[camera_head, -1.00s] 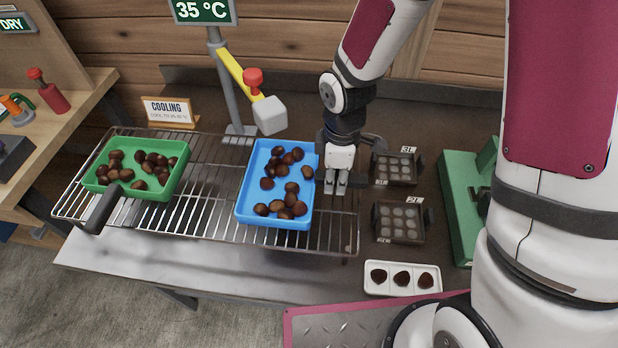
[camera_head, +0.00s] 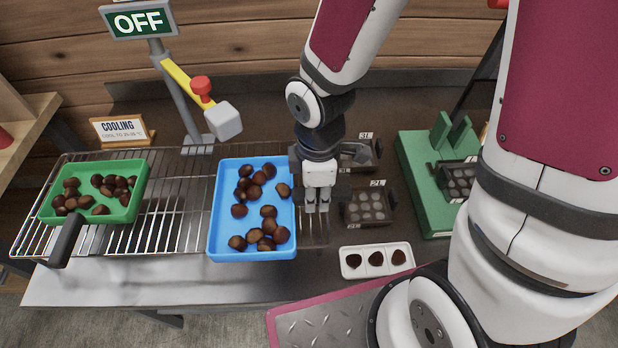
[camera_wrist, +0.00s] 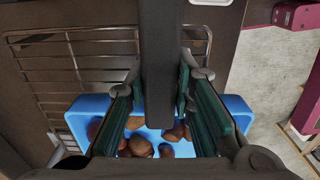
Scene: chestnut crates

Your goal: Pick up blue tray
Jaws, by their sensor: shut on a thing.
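The blue tray (camera_head: 213,222) holds several brown chestnuts (camera_head: 268,212) and is over the right part of the wire rack. It looks slightly raised, with its front edge overlapping the rack's front rail. My gripper (camera_head: 317,204) is at the tray's right side, shut on its wall. The exact contact is hard to see from the head. In the wrist view the blue tray (camera_wrist: 88,104) lies between and behind the fingers, with chestnuts inside, and the dark gripper body hides part of it.
A green tray (camera_head: 128,211) of chestnuts sits on the left of the wire rack (camera_head: 178,215). A post with an OFF sign (camera_head: 139,22) and yellow arm stands behind. Dark moulds (camera_head: 368,207), a white dish (camera_head: 350,272) and a green device (camera_head: 420,185) are at right.

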